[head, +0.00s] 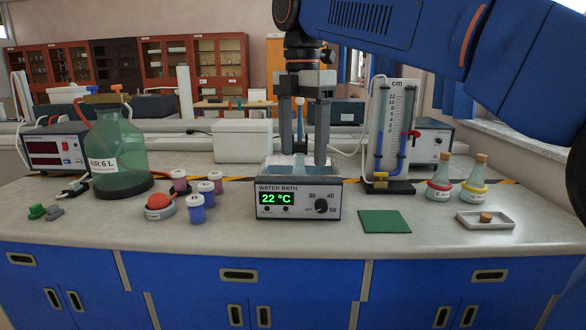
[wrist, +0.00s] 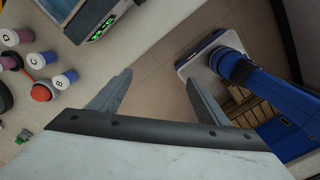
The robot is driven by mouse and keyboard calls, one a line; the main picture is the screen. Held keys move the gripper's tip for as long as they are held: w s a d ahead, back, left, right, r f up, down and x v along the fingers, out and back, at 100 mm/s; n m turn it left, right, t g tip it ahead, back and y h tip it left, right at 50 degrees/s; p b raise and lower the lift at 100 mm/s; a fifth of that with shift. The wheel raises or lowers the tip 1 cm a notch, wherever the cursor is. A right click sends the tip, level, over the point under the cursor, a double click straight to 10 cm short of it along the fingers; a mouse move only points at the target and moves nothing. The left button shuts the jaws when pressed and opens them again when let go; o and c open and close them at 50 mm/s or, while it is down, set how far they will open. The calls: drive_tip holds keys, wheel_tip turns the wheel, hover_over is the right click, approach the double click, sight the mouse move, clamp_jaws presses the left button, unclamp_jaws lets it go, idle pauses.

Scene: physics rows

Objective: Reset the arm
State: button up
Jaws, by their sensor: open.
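Left are a green glass bottle (head: 120,155), lettered vials (head: 196,208) and a red-topped button (head: 160,205). Right are a manometer (head: 390,135), two stoppered flasks (head: 440,186) (head: 474,182) and a white tray (head: 502,222). A green mat (head: 384,221) lies bare on the front bench.

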drive_tip(key=s+d+f+m+t, duration=0.1)
drive_tip(key=s+d+f+m, duration=0.3)
drive_tip(key=d+f+m, duration=0.3)
drive_tip(key=s+d+f+m+t, duration=0.1)
drive_tip(key=s+d+f+m, duration=0.4)
drive_tip(key=d, duration=0.5)
drive_tip(key=s+d+f+m+t, duration=0.1)
drive_tip(key=s+d+f+m, duration=0.4)
drive_tip(key=f+m, duration=0.2)
drive_tip(key=s+d+f+m+t, duration=0.2)
drive_tip(key=s+d+f+m, duration=0.3)
drive_tip(key=f, duration=0.7)
drive_tip(key=shift+s+f+m, duration=0.25)
drive_tip(key=shift+s+m, duration=0.55)
drive_tip(key=shift+m, duration=0.3)
